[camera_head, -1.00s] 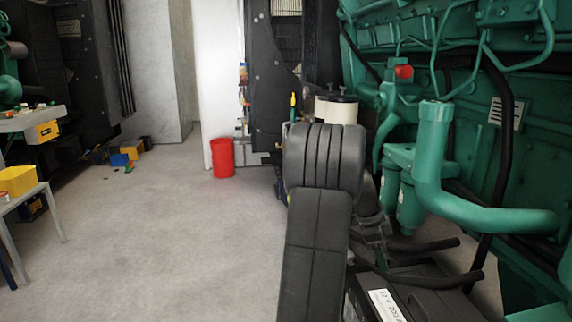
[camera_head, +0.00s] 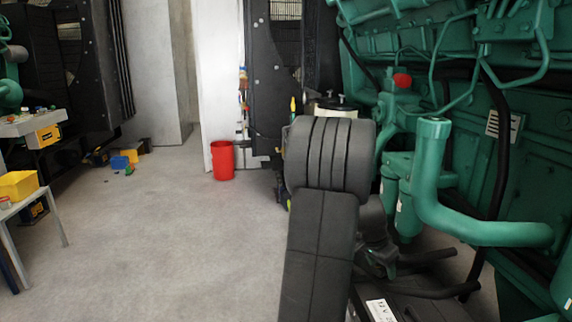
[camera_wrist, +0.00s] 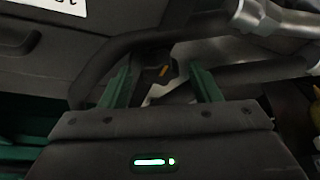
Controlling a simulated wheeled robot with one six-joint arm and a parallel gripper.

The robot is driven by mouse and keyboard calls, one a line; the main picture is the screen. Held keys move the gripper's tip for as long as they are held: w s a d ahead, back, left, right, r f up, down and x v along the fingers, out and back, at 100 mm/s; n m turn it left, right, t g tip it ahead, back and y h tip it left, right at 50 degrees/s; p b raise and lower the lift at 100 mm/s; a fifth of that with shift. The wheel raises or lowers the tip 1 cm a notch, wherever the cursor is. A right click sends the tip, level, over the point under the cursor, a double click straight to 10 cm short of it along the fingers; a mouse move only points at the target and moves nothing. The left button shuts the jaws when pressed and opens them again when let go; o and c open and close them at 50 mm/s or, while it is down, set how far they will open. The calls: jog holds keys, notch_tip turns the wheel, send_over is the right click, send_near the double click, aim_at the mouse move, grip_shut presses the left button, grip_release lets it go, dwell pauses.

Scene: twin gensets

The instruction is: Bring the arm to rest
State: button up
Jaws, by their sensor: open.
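In the head view my dark arm rises from the bottom centre and bends at a thick ribbed joint, in front of the green genset (camera_head: 540,110). A black hose (camera_wrist: 130,45) runs just beyond the fingertips. The black battery box (camera_wrist: 60,50) with a white label lies at the upper left. It also shows at the bottom of the head view (camera_head: 425,308), right of my arm.
A fat green pipe (camera_head: 432,180) stands close right of my arm. A red bin (camera_head: 222,160) stands by the white wall panel. A small table (camera_head: 35,205) with a yellow box (camera_head: 18,184) is at the left. The grey floor (camera_head: 180,240) between is clear.

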jog(key=shift+s+d+r+n+t+y+p, duration=0.1)
jog(key=shift+n+t+y+p, duration=0.25)
jog(key=shift+n+p, duration=1.15)
jog(key=shift+r+n+t+y+p, duration=0.1)
jog(key=shift+n+t+y+p, duration=0.2)
jog(key=shift+n+p, duration=1.2)
jog(key=shift+f+n+y+p, duration=0.15)
jog(key=shift+n+y+p, duration=0.2)
jog(key=shift+p, duration=1.05)
jog(key=shift+n+t, duration=0.35)
jog(key=shift+n, duration=0.3)
jog(key=shift+y, duration=0.3)
